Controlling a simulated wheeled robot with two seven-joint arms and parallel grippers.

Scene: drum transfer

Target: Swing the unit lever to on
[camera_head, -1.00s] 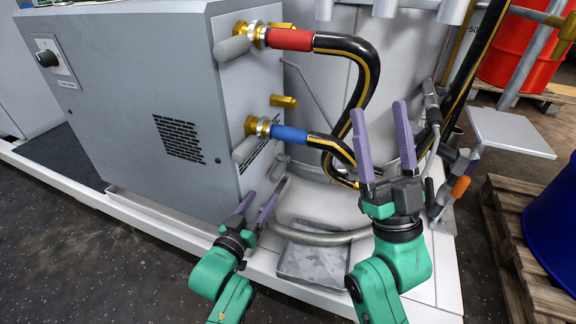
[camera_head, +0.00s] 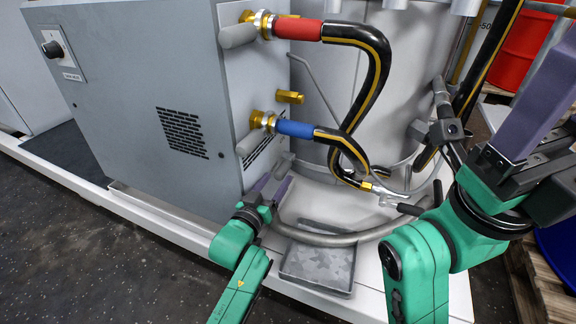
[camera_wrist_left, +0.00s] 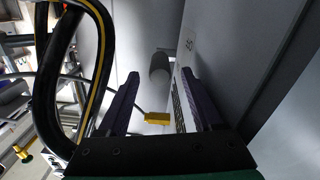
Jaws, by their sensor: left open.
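A black rotary switch (camera_head: 52,49) with a small label sits on the grey cabinet's front at upper left. I cannot tell which part is the unit lever. My left gripper (camera_head: 271,187) is open and empty, low by the cabinet's right side. In the left wrist view, a brass block (camera_wrist_left: 158,118) shows between its fingers and a grey cylinder (camera_wrist_left: 158,67) beyond them. My right gripper (camera_head: 520,150) is large at the right edge, its fingertips not clearly shown.
Black-and-yellow hoses with red (camera_head: 296,28) and blue (camera_head: 295,128) collars loop in front of the grey vessel (camera_head: 400,60). A metal tray (camera_head: 318,272) lies on the white plinth below. A bent pipe (camera_head: 345,240) crosses behind the tray. A red drum (camera_head: 520,45) stands at the back right.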

